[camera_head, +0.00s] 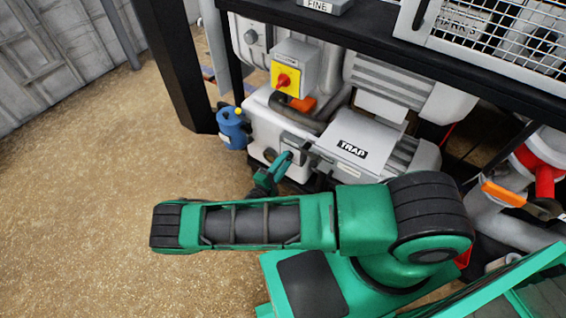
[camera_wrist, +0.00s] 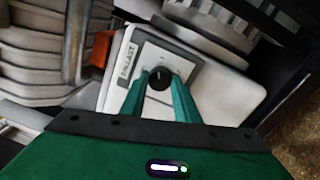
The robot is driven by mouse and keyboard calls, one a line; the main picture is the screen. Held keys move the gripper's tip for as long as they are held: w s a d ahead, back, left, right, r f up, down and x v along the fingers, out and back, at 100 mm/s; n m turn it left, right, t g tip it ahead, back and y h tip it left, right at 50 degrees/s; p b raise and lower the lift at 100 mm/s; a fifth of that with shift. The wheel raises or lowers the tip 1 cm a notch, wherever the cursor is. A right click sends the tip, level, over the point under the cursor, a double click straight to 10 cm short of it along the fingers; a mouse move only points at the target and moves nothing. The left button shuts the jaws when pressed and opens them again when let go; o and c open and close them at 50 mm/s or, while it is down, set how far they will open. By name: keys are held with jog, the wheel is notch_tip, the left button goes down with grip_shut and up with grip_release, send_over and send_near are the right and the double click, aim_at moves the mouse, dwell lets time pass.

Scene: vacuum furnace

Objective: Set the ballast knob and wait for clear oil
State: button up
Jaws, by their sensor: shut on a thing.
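The black ballast knob (camera_wrist: 159,80) sits on a grey and white plate labelled BALLAST (camera_wrist: 127,62) in the wrist view. My gripper (camera_wrist: 160,82) has its two green fingers on either side of the knob and is shut on it. The knob bears a light mark on its upper part. In the head view, my gripper (camera_head: 284,160) reaches the front of the white pump body (camera_head: 258,120), and my arm's end hides the knob. I cannot make out an oil sight glass or the oil's clarity.
A box labelled TRAP (camera_head: 352,149) is at the right. A black frame post (camera_head: 178,65) stands left; the floor beyond is clear.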

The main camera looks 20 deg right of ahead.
jog(key=shift+s+d+f+m, duration=0.1)
jog(key=shift+f+m, duration=0.05)
jog(key=shift+m, duration=0.45)
jog(key=shift+s, duration=0.1)
jog(key=o, duration=1)
jog(key=shift+o, duration=0.2)
jog(key=v, duration=1)
jog(key=shift+a, duration=0.4)
jog(key=shift+s, duration=0.15)
